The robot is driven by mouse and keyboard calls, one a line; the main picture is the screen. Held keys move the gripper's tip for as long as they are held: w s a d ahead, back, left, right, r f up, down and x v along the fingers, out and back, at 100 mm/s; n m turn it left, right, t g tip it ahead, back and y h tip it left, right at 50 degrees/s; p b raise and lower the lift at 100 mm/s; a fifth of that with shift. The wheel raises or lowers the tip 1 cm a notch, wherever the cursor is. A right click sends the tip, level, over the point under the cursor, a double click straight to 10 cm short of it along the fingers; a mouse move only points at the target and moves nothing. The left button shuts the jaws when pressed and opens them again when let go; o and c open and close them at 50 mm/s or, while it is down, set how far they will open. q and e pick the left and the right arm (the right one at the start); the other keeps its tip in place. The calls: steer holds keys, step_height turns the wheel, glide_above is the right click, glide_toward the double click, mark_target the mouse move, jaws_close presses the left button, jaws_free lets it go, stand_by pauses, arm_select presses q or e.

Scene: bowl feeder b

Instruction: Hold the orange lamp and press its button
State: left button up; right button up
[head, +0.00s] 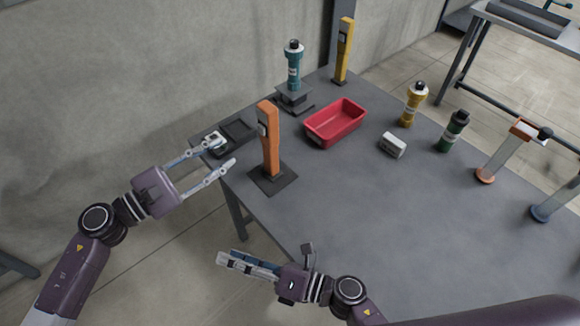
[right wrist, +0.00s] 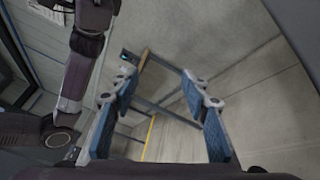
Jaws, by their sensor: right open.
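A yellow-orange cylinder with a dark top (head: 414,104) stands farther right. My left gripper (head: 225,152) is open, its fingers pointing right toward the orange post but apart from it. My right gripper (head: 222,258) is off the table's near left edge, below the post; the right wrist view shows its fingers apart and nothing between them (right wrist: 157,85).
On the grey table (head: 340,220) are a red bin (head: 336,123), a teal cylinder on a stand (head: 293,65), a yellow post (head: 344,50), a green cylinder (head: 454,131), a small white box (head: 392,145) and a dark tray (head: 238,131). The table's front middle is clear.

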steer(key=w+d+r+n+t+h, duration=0.25)
steer(key=w+d, duration=0.25)
steer(key=w, duration=0.4)
steer(key=n+t+h, duration=0.3)
steer(key=n+t, duration=0.1)
glide_toward(275, 155)
steer(key=x, duration=0.4)
steer(key=shift+s+a+f, duration=0.1)
steer(key=shift+a+f, duration=0.05)
steer(key=shift+a, duration=0.05)
steer(key=shift+w+r, duration=0.2)
steer(key=shift+w, duration=0.05)
steer(key=x, duration=0.7)
steer(key=shift+w, duration=0.2)
steer(key=shift+c, duration=0.3)
jaws_close()
steer(key=shift+o, duration=0.2)
jaws_free()
